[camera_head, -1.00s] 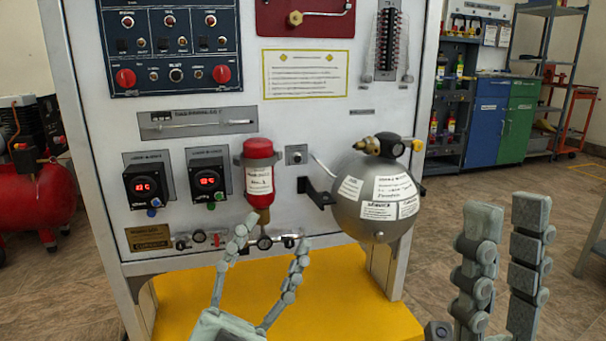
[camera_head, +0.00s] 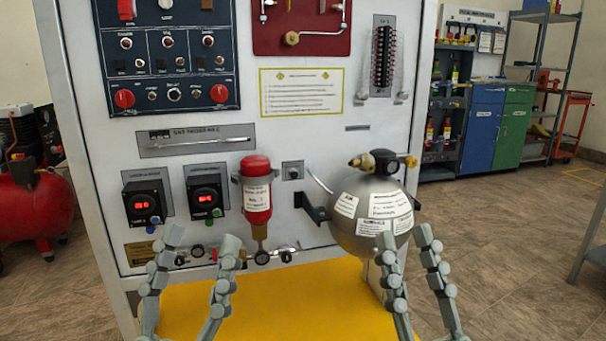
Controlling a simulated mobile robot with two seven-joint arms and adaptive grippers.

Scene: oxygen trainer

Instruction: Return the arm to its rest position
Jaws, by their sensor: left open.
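My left gripper (camera_head: 196,262) is in the lower left of the head view, in front of the trainer's lower panel and above its yellow base. Its two fingers are spread apart with nothing between them. My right gripper (camera_head: 404,262) is at lower centre right, in front of the grey sphere and the panel's right edge. Its two fingers are also apart, with nothing seen between them. The palms of both grippers are below the frame.
The oxygen trainer panel (camera_head: 360,155) stands ahead, with a red cylinder (camera_head: 256,190), a grey sphere (camera_head: 362,215) and two digital displays (camera_head: 146,203). Its yellow base (camera_head: 285,305) juts forward. A red compressor (camera_head: 38,205) is at left; cabinets (camera_head: 484,130) are at right.

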